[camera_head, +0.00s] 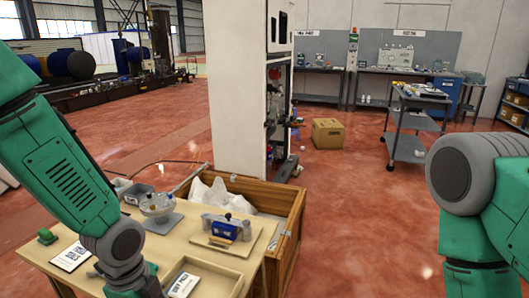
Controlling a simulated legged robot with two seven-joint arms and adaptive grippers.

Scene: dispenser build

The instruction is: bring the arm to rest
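My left arm (65,170), green and grey, comes in from the left and reaches down over the left part of the wooden table (196,214). Its lower end leaves the picture at the bottom edge, so the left gripper is out of view. My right arm (490,180) shows at the right edge as a grey joint and green links running down out of the picture. It is clear of the table, and its gripper is out of view.
On the table are a round metal and glass device (158,207), a blue device on a board (226,227), a tray (215,278) and a printed card (70,256). A wooden crate (291,235) adjoins the table. Red floor (365,220) is open between crate and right arm.

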